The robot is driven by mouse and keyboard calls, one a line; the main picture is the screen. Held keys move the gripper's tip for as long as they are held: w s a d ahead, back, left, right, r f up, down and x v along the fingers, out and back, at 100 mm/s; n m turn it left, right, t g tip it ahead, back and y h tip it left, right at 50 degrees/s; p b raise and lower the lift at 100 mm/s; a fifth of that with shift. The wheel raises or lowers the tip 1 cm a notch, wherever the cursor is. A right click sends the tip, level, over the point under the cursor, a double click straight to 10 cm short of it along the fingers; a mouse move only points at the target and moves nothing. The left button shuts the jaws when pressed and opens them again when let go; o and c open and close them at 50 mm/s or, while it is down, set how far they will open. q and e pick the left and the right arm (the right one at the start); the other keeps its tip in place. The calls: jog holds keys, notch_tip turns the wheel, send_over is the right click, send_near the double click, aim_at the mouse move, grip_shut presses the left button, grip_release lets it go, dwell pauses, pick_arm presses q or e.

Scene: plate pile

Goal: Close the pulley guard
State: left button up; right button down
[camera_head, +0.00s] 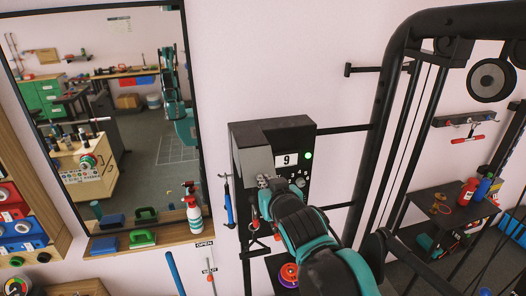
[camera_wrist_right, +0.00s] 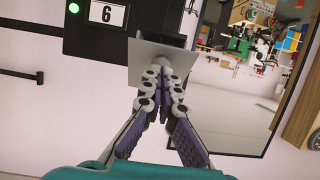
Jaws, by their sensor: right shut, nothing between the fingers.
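The pulley guard looks like a grey flat panel (camera_head: 256,148) on the left part of the black machine housing (camera_head: 294,133), beside the "9" label. In the right wrist view, a grey plate (camera_wrist_right: 140,50), likely the guard, sticks out from the housing (camera_wrist_right: 105,45), so it stands open. My right gripper (camera_head: 268,184) is just below the panel in the head view. In the right wrist view its shut, empty fingers (camera_wrist_right: 160,68) overlap the plate; I cannot tell whether they touch it. My arm hides the lower housing. My left gripper is not in view.
A black-framed upright (camera_head: 382,125) with rods stands right of the housing. A large mirror (camera_head: 165,130) hangs at left, above a wooden shelf (camera_head: 165,236) with a spray bottle (camera_head: 193,213). A blue-handled tool (camera_head: 228,208) hangs close left of the housing.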

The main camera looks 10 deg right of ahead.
jog(key=w+f+b, duration=0.4)
jog(key=w+f, duration=0.1)
jog(key=f, duration=0.1)
jog(key=shift+w+f+t, duration=0.2)
jog(key=shift+w+t, duration=0.05)
jog(key=shift+t, duration=0.05)
jog(key=shift+a, duration=0.1)
dwell(0.7)
